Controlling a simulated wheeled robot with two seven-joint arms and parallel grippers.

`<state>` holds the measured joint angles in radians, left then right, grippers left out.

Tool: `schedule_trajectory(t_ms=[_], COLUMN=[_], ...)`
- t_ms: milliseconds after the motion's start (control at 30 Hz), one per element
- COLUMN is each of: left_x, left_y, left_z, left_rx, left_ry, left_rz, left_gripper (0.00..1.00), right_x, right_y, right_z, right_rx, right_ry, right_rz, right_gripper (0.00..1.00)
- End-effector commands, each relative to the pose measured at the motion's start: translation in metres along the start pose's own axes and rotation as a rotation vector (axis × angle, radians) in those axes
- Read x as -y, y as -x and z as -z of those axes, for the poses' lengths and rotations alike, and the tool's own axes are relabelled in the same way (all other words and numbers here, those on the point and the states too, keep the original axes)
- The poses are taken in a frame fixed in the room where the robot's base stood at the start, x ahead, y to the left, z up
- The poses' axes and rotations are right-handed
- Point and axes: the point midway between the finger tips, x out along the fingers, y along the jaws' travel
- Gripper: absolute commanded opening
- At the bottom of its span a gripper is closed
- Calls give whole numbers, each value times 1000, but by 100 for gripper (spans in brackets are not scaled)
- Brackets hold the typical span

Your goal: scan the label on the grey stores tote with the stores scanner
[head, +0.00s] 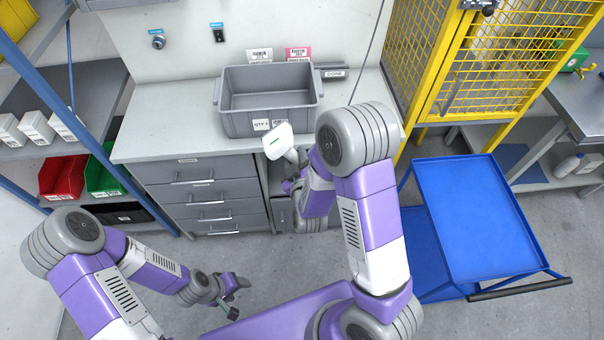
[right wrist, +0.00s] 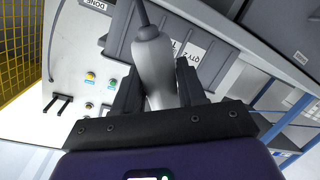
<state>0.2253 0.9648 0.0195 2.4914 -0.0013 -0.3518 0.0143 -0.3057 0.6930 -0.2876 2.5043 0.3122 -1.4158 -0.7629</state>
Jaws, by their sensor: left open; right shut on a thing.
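The grey stores tote (head: 232,124) stands on the bench, open at the top. Its white label (head: 262,125), printed QTY, is on the front wall; the scanner partly covers the label area. The label also shows in the right wrist view (right wrist: 193,55). My right gripper (head: 293,180) is shut on the white stores scanner (head: 279,140), just in front of the tote and apart from it as far as I can tell. In the right wrist view the scanner's pale handle (right wrist: 154,65) sits between the fingers. My left gripper (head: 228,296) is open and empty, low over the floor.
Grey drawers (head: 200,190) are below. A blue cart (head: 470,215) and yellow cage (head: 425,70) stand right; red and green bins (head: 63,177) left.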

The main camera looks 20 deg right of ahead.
Motion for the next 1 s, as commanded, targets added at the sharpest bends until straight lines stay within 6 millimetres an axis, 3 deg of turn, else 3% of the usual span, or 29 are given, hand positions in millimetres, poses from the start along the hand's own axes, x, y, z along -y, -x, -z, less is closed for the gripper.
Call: schedule_trajectory(t_ms=[33, 100, 200, 367, 700, 1000], left_x=[4, 6, 8, 12, 30, 30], left_y=[-11, -16, -21, -32, -81, -82], left_z=[1, 1, 1, 2, 4, 4], left_rx=[0, -1, -1, -1, -1, -2], left_ry=[0, 0, -1, -1, -1, -1], left_rz=[0, 0, 0, 0, 0, 0], left_gripper=[60, 60, 60, 60, 60, 60], right_x=[7, 7, 6, 5, 6, 2], right_y=[2, 6, 8, 3, -16, -51], right_z=[-15, -26, -34, -37, -41, -40], right_rx=[24, 56, 81, 88, 84, 87], right_ry=[55, 114, 158, 166, 160, 164], right_rz=[-7, -17, -27, -34, -30, -29], right_gripper=[10, 10, 10, 10, 10, 10])
